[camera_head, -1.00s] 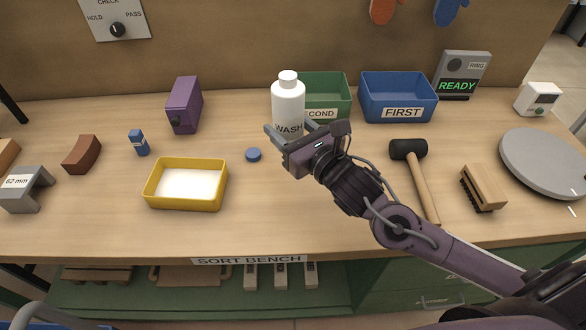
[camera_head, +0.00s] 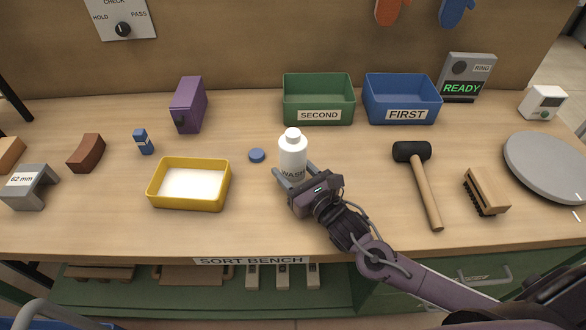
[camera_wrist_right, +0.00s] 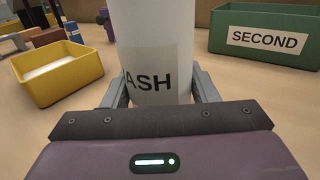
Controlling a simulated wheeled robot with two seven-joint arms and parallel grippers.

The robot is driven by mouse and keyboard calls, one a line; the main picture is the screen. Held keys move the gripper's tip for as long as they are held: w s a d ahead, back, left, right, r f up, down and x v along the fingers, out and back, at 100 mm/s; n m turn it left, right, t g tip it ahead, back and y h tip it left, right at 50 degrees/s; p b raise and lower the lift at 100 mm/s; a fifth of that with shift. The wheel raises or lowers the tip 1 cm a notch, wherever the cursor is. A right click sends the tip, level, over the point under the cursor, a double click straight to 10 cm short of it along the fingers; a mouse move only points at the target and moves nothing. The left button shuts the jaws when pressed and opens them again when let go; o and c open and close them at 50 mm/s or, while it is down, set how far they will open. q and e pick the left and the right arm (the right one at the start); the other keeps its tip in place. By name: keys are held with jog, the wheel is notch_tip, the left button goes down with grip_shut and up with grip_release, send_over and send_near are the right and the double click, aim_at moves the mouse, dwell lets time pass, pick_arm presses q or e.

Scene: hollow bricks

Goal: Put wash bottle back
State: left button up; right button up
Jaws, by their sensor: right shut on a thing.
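The white wash bottle (camera_head: 292,152), labelled "WASH", is upright in the head view, at the middle of the bench. My right gripper (camera_head: 296,178) is shut on its lower body. In the right wrist view the bottle (camera_wrist_right: 155,50) stands between the two fingers (camera_wrist_right: 155,92), which touch its sides. I cannot tell whether its base rests on the bench, because the gripper hides it. My left gripper is not in view.
A yellow tray (camera_head: 158,196) with white contents sits left of the bottle, with a blue cap-like disc (camera_head: 257,155) between. Green SECOND (camera_head: 318,90) and blue FIRST (camera_head: 402,92) bins stand behind. A mallet (camera_head: 424,190) and brush (camera_head: 486,190) lie to the right.

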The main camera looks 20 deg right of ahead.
jog(key=shift+f, duration=0.1)
jog(key=o, duration=1.3)
jog(key=shift+c, duration=0.2)
jog(key=b+v, duration=0.1)
jog(key=v, duration=1.1)
jog(key=shift+s, duration=0.1)
